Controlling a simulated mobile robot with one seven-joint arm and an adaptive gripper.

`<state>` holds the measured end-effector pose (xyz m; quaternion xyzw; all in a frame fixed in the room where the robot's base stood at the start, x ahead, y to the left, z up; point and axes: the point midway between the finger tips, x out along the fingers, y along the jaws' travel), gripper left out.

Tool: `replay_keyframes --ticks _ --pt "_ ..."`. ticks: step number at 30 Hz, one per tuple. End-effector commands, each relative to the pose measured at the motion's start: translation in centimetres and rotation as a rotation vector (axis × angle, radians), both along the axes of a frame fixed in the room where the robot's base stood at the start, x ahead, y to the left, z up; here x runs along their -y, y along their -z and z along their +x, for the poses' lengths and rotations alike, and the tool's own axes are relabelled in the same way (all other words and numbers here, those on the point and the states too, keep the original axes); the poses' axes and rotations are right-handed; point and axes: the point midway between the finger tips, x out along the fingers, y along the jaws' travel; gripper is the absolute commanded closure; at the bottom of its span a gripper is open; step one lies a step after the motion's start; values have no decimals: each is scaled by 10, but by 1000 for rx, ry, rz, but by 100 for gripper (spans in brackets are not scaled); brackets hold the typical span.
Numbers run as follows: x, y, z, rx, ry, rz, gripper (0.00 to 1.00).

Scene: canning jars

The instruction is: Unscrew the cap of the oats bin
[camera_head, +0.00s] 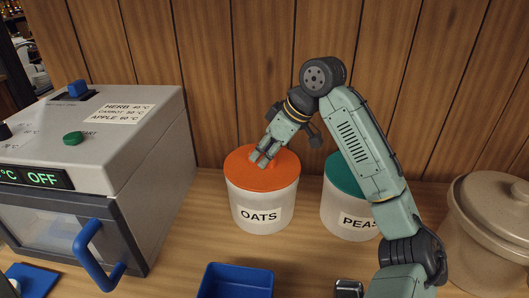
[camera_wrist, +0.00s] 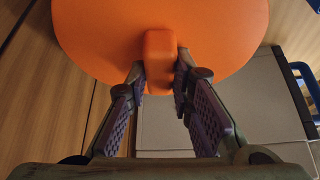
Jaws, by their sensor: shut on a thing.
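The oats bin (camera_head: 246,211) is a white tub labelled OATS, upright on the wooden counter. Its orange cap (camera_head: 240,176) sits on top of the bin. My gripper (camera_head: 260,160) reaches down onto the cap from above. In the wrist view the orange cap (camera_wrist: 100,35) fills the top, with a raised orange grip block (camera_wrist: 160,58) on it. My gripper (camera_wrist: 160,80) is shut on that block, one finger on each side. The underside of the cap is hidden.
A peas bin (camera_head: 345,215) with a teal cap stands right of the oats bin, partly behind my arm. A grey dryer (camera_head: 110,140) with a blue handle stands left. A blue box (camera_head: 236,282) is in front, and a beige lidded crock (camera_head: 490,230) is at right.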

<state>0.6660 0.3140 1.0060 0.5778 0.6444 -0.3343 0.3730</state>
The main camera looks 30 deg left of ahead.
Motion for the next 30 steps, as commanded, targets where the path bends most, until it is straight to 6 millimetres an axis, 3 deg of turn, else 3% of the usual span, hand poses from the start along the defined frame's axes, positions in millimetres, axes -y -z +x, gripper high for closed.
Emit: replay_keyframes --ticks 5,15,20,30 --pt "-1 0 1 -2 -149 1 100" --pt "-1 0 1 -1 -183 -1 100" --pt "-2 0 2 -3 -354 0 100" --pt "-1 -6 2 0 -341 -1 100"
